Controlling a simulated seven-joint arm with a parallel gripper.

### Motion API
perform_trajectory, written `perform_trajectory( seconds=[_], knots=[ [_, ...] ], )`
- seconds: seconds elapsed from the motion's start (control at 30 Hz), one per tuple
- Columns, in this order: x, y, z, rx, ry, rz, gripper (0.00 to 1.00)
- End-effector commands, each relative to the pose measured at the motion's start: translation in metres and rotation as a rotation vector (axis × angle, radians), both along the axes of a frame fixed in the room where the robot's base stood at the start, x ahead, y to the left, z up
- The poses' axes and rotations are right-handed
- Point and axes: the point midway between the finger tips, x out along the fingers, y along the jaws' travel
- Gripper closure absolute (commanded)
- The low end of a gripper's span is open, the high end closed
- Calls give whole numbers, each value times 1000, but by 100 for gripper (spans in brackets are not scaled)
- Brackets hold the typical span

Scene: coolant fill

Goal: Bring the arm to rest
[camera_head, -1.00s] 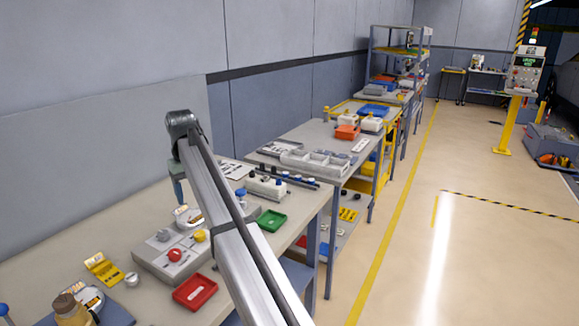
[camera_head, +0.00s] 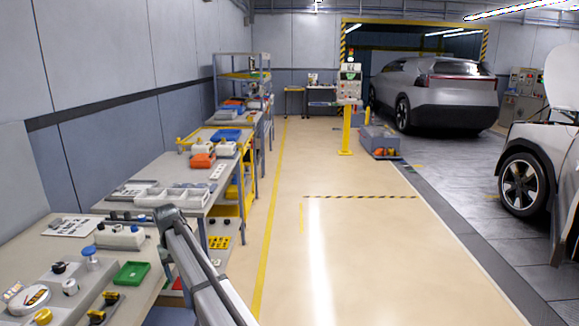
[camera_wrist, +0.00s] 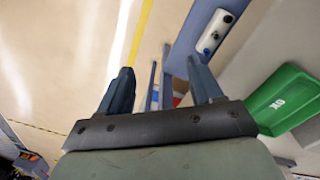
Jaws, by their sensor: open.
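In the wrist view my gripper (camera_wrist: 160,90) is open, its two dark fingers spread apart with nothing between them. It hangs by the front edge of the near workbench, with the floor and a bench leg behind the fingers. In the head view my arm reaches up from the bottom, its bend in front of the bench edge; the gripper itself is hidden there. A green tray (camera_head: 131,273) lies on the near bench (camera_head: 50,250), and in the wrist view a green tray (camera_wrist: 284,98) is just right of the fingers.
A second bench (camera_head: 165,170) with grey bins stands beyond, then shelves (camera_head: 243,90). The floor aisle (camera_head: 350,260) to the right is clear. A yellow post with a control box (camera_head: 349,85), a grey car (camera_head: 435,88) and a white vehicle (camera_head: 535,170) stand farther off.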

Motion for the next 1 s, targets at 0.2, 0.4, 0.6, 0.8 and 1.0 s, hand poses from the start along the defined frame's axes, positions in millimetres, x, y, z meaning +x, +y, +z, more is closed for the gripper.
perform_trajectory(
  seconds=[0.2, 0.4, 0.6, 0.8, 1.0],
  knots=[
    [-7, -80, -96, -34, 54, -60, 35],
    [-24, -154, -176, -60, 107, -114, 35],
    [-55, -225, -247, -82, 160, -169, 35],
    [-97, -293, -309, -100, 218, -224, 35],
    [-150, -356, -360, -113, 276, -279, 35]
  ],
)
